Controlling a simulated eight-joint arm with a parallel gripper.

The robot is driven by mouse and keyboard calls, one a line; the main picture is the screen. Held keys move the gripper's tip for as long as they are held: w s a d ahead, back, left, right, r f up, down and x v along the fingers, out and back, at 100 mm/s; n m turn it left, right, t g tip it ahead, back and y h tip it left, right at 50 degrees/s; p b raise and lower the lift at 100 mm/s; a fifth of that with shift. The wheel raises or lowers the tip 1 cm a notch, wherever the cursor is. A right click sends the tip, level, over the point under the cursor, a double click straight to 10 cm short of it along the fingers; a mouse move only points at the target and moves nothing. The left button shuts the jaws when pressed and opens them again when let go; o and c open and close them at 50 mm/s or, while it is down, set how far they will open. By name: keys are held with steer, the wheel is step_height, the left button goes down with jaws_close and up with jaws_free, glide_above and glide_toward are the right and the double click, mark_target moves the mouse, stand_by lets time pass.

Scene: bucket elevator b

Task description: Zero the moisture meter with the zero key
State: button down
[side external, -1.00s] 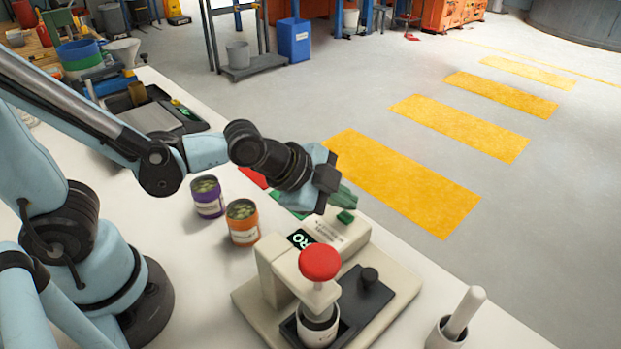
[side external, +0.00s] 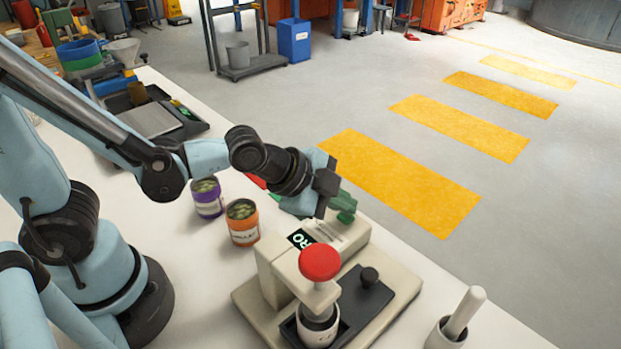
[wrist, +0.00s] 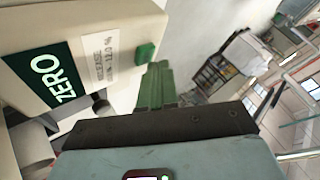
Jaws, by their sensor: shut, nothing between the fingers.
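The moisture meter (side external: 340,234) is a cream bench device with a red knob (side external: 319,262) on an arm over a cup. In the wrist view its body (wrist: 90,25) carries a dark panel (wrist: 48,78) reading ZERO and a small printed label. A green key (wrist: 145,52) stands out from the body beside the label. My gripper (wrist: 157,68) has green fingers, shut and empty, with the tips very close to the key. In the side view my gripper (side external: 345,208) is over the meter's far end, overlapping the key; I cannot tell whether they touch.
Purple (side external: 207,197) and orange (side external: 242,222) open cans stand left of the meter. A mortar with a pestle (side external: 464,312) stands at the right front. The table's right edge is close behind the meter.

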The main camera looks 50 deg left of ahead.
mark_target(340, 217)
steer(key=shift+f, duration=0.4)
stand_by(0.5)
steer(key=shift+r, duration=0.85)
steer(key=shift+r, duration=2.5)
steer(key=shift+a, duration=0.1)
steer(key=s+a+n+g+y, duration=0.1)
steer(key=s+a+n+y, duration=0.2)
steer(key=a+n, duration=1)
steer(key=s+a, duration=0.1)
steer(key=s, duration=0.2)
steer(key=shift+f+n+y, duration=0.25)
steer(key=shift+n+y, duration=0.15)
